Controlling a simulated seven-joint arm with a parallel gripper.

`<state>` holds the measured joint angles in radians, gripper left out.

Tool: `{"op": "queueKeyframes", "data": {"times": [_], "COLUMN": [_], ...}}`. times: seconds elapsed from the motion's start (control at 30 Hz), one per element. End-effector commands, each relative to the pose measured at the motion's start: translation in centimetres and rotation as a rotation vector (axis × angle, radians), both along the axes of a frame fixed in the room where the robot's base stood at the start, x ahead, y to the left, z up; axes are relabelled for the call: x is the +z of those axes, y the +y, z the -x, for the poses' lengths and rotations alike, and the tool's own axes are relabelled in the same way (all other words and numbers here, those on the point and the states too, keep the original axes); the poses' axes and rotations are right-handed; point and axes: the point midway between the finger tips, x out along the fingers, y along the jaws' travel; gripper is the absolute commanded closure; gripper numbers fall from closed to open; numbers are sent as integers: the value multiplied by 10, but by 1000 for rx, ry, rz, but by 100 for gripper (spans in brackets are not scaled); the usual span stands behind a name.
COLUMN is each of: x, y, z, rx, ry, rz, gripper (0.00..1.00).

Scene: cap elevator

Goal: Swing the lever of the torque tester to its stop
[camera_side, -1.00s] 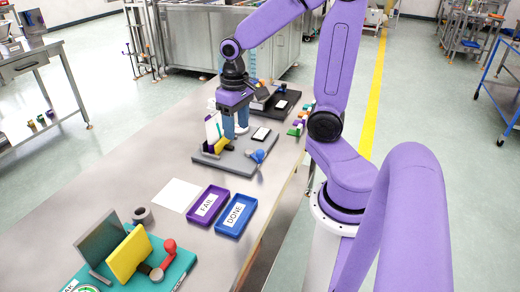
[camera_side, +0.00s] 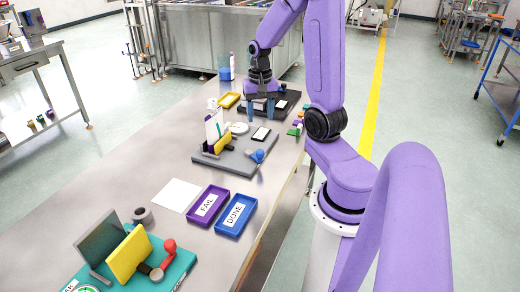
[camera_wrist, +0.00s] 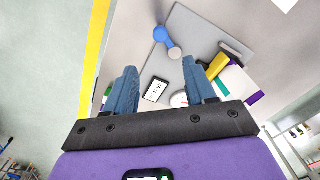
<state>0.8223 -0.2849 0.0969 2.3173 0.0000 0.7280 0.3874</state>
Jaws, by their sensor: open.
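A grey plate (camera_side: 235,165) on the bench carries a yellow block (camera_side: 222,143), an upright white panel (camera_side: 213,128) and a small lever with a blue knob (camera_side: 258,155) at its right. In the wrist view the blue-knobbed lever (camera_wrist: 163,36) lies on the grey plate (camera_wrist: 195,40), beyond my fingertips. A teal fixture (camera_side: 178,268) in the foreground has a red-knobbed lever (camera_side: 169,247). I cannot tell which fixture is the torque tester. My gripper (camera_side: 260,113) is open and empty, above the bench behind the grey plate; its spread fingers also show in the wrist view (camera_wrist: 160,70).
A black fixture (camera_side: 286,103) stands behind the grey plate near my gripper. A white round piece (camera_side: 238,128) and a dark-framed card (camera_side: 261,134) lie nearby. The purple FAIL tray (camera_side: 207,204) and blue DONE tray (camera_side: 235,214) stand between the fixtures.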

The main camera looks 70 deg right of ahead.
Motion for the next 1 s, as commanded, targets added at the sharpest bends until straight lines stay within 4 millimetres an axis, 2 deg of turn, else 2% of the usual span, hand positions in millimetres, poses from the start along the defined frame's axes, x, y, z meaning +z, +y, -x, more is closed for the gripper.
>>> {"op": "queueKeyframes", "data": {"times": [0.1,0.5,0.8,1.0], "x": [-22,-80,-118,-134], "y": [1,1,1,1], "z": [1,1,0,0], "rx": [2,2,2,3], "ry": [6,4,3,1], "rz": [-3,-2,-3,-1], "gripper": [45,45,45,45]}}
